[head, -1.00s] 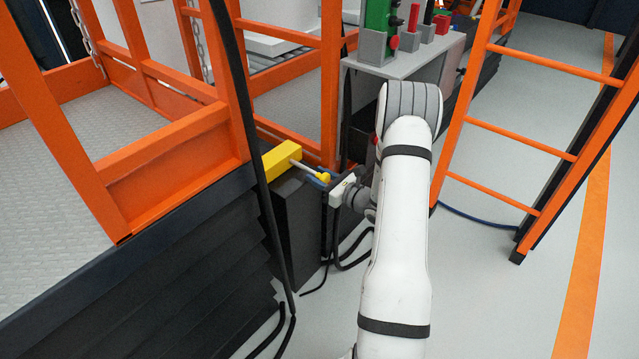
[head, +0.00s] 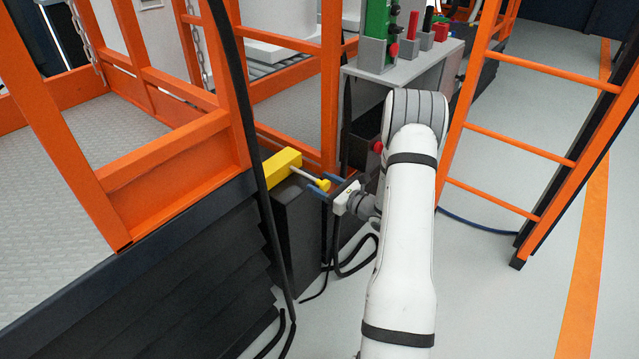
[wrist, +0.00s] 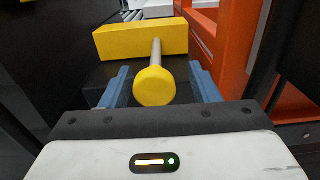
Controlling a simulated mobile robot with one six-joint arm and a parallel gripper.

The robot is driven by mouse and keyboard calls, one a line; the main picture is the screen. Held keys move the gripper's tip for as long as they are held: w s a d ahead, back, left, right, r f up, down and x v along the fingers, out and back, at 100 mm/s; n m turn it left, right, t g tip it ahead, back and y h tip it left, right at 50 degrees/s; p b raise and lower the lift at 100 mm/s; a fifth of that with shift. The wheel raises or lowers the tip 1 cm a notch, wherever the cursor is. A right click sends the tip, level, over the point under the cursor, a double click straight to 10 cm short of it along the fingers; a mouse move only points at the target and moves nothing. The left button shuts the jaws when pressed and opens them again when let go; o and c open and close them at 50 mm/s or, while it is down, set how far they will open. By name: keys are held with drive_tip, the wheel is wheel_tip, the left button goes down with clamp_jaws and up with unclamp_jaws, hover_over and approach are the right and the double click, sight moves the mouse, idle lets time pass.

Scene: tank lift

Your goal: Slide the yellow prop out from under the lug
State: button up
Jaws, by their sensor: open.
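The yellow prop shows in the head view as a yellow block (head: 281,165) with a pale rod and a round yellow knob (head: 322,184) pointing toward my gripper. In the wrist view the block (wrist: 140,40) lies across the far side and the knob (wrist: 155,87) faces the camera. My gripper (head: 319,184) is open, with its blue fingers on either side of the knob; they also show in the wrist view (wrist: 160,88). A gap shows between each finger and the knob. I cannot make out the lug.
Orange rails (head: 166,143) stand behind and left of the prop. A dark box (head: 297,235) is below it. A black cable (head: 258,150) hangs just left of the block. An orange ladder (head: 530,150) stands right of my arm. Grey floor lies in front.

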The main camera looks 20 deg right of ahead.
drive_tip(key=p+v, duration=0.1)
drive_tip(key=v, duration=0.6)
drive_tip(key=shift+r, duration=0.1)
drive_tip(key=s+a+r+n+g+y+p, duration=0.25)
drive_tip(key=a+r+n+g+p, duration=0.3)
drive_tip(key=a+r, duration=0.35)
drive_tip(key=s+a+r+n+g+y+p, duration=0.2)
drive_tip(key=s+a+r+n+g+p, duration=0.3)
drive_tip(key=a+r, duration=0.4)
drive_tip(key=s+a+r+n+g+h+p, duration=0.2)
drive_tip(key=s+r+n+g+p, duration=0.1)
drive_tip(key=s+r+n, duration=0.25)
drive_tip(key=s+a+r+n+g+h+p, duration=0.2)
drive_tip(key=s+a+r+n+g+p, duration=0.15)
drive_tip(key=r, duration=0.35)
drive_tip(key=s+d+r+n+t+h+p, duration=0.2)
drive_tip(key=s+r+n+h+p, duration=0.2)
drive_tip(key=r, duration=0.3)
drive_tip(key=s+d+r+n+t+h+p, duration=0.1)
drive_tip(key=s+d+r+n+h+p, duration=0.2)
drive_tip(key=s+r+n+h+p, duration=0.2)
wheel_tip(320, 180, up, 3)
drive_tip(key=shift+s+f+n+t, duration=0.2)
drive_tip(key=shift+n+t, duration=0.2)
drive_tip(key=shift+n, duration=0.45)
